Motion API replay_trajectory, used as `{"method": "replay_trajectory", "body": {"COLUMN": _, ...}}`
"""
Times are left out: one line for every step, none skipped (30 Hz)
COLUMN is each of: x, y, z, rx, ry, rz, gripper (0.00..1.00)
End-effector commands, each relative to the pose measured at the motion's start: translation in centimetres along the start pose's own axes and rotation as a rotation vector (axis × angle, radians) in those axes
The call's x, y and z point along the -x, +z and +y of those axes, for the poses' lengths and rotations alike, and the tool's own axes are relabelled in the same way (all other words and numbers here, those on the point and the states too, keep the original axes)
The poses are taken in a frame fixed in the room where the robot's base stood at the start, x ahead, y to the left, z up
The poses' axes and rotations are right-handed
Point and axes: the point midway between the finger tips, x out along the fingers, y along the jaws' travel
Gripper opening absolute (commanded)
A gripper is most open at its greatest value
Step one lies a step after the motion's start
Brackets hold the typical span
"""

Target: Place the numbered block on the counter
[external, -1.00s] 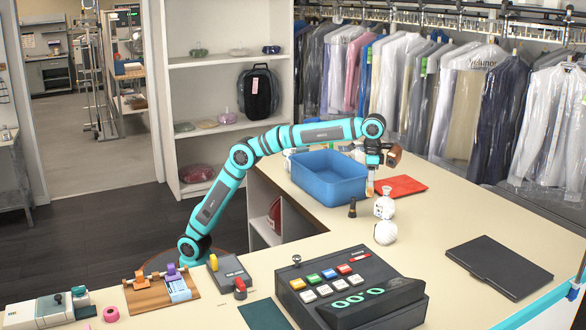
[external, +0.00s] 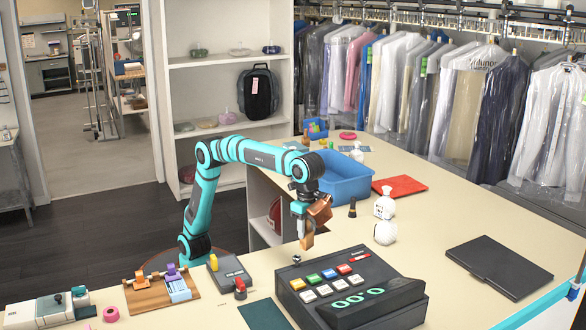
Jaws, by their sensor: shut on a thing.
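My gripper (external: 305,238) points down above the counter (external: 440,200), just behind the black console. It appears shut on a small orange-brown block (external: 307,241). No number is legible on it at this size, so I cannot confirm that it is the numbered block. The block's lower end is close to the console's back edge and its dark knob; I cannot tell whether it touches the counter. The jaws partly hide it.
The black console (external: 350,285) with coloured keys is just in front. The blue tub (external: 345,185) stands behind my gripper. White rounded objects (external: 385,232), a dark upright piece (external: 352,207) and a red folder (external: 399,186) are to the right.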

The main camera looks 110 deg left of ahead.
Motion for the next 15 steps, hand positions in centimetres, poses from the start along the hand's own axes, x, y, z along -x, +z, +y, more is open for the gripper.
{"method": "replay_trajectory", "body": {"x": -0.2, "y": 0.6, "z": 2.3, "rx": -0.034, "ry": 0.001, "rz": -0.001, "gripper": 0.1}}
{"method": "replay_trajectory", "body": {"x": -0.4, "y": 0.9, "z": 3.4, "rx": -0.052, "ry": 0.001, "rz": -0.001, "gripper": 0.1}}
{"method": "replay_trajectory", "body": {"x": -0.6, "y": 1.3, "z": 4.9, "rx": -0.075, "ry": 0.002, "rz": -0.002, "gripper": 0.1}}
{"method": "replay_trajectory", "body": {"x": -0.6, "y": 1.6, "z": 5.9, "rx": -0.091, "ry": 0.002, "rz": -0.002, "gripper": 0.1}}
{"method": "replay_trajectory", "body": {"x": -0.7, "y": 2.0, "z": 7.0, "rx": -0.107, "ry": 0.003, "rz": -0.001, "gripper": 0.1}}
{"method": "replay_trajectory", "body": {"x": -0.9, "y": 2.4, "z": 8.1, "rx": -0.125, "ry": 0.004, "rz": -0.001, "gripper": 0.1}}
{"method": "replay_trajectory", "body": {"x": -1.0, "y": 2.6, "z": 8.8, "rx": -0.137, "ry": 0.004, "rz": -0.001, "gripper": 0.1}}
{"method": "replay_trajectory", "body": {"x": -1.1, "y": 2.9, "z": 9.6, "rx": -0.149, "ry": 0.004, "rz": -0.001, "gripper": 0.1}}
{"method": "replay_trajectory", "body": {"x": -1.2, "y": 3.2, "z": 10.3, "rx": -0.162, "ry": 0.005, "rz": -0.001, "gripper": 0.1}}
{"method": "replay_trajectory", "body": {"x": -1.3, "y": 3.4, "z": 11.0, "rx": -0.172, "ry": 0.005, "rz": -0.001, "gripper": 0.1}}
{"method": "replay_trajectory", "body": {"x": -1.4, "y": 3.6, "z": 11.5, "rx": -0.181, "ry": 0.005, "rz": -0.002, "gripper": 0.1}}
{"method": "replay_trajectory", "body": {"x": -1.5, "y": 3.9, "z": 12.2, "rx": -0.193, "ry": 0.005, "rz": -0.002, "gripper": 0.1}}
{"method": "replay_trajectory", "body": {"x": -1.5, "y": 4.1, "z": 12.7, "rx": -0.2, "ry": 0.006, "rz": -0.003, "gripper": 0.1}}
{"method": "replay_trajectory", "body": {"x": -1.6, "y": 4.3, "z": 13.1, "rx": -0.208, "ry": 0.006, "rz": -0.003, "gripper": 0.1}}
{"method": "replay_trajectory", "body": {"x": -1.7, "y": 4.6, "z": 13.8, "rx": -0.219, "ry": 0.006, "rz": -0.003, "gripper": 0.1}}
